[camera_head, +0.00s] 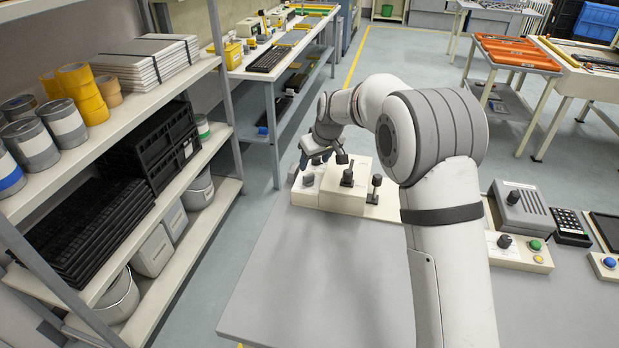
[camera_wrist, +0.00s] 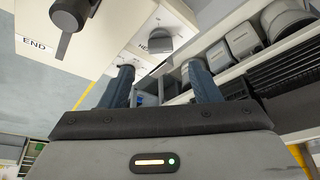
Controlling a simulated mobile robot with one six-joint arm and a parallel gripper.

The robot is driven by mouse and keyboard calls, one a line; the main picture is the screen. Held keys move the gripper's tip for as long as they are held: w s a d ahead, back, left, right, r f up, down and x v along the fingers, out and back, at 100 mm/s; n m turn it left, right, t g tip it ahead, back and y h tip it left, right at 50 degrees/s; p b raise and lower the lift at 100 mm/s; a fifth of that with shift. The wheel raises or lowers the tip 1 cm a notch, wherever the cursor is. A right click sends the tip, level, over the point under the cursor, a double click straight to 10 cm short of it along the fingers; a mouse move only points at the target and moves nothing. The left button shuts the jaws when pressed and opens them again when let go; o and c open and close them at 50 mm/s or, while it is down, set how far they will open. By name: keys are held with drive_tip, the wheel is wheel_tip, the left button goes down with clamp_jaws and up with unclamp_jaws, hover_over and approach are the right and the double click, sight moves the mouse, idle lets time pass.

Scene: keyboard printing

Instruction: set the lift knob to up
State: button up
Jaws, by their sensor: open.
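A cream control box (camera_head: 340,196) with several dark knobs stands at the far edge of the grey table. One knob (camera_head: 347,177) is on its raised middle part, another (camera_head: 376,185) on its right. In the wrist view, a dark lever knob (camera_wrist: 72,18) sits by a label reading END, and a grey knob (camera_wrist: 160,38) sits by a partly hidden label starting with HE. I cannot read which knob is the lift knob. My gripper (camera_head: 322,160) is above the box's left part. Its blue fingers (camera_wrist: 160,72) are apart and empty, pointing toward the grey knob.
A second control panel (camera_head: 521,252) with a knob and coloured buttons, a grey speaker-like box (camera_head: 524,212) and a keypad (camera_head: 570,228) stand on the right. A loaded shelf (camera_head: 190,85) stands on the left. The table's front left (camera_head: 310,290) is bare.

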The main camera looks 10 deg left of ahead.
sight(309, 175)
drive_tip(key=p+x, duration=0.1)
drive_tip(key=x, duration=0.6)
drive_tip(key=shift+a+f, duration=0.15)
drive_tip(key=shift+f, duration=0.2)
drive_tip(key=shift+c, duration=0.2)
drive_tip(key=c, duration=0.9)
drive_tip(key=shift+c, duration=0.2)
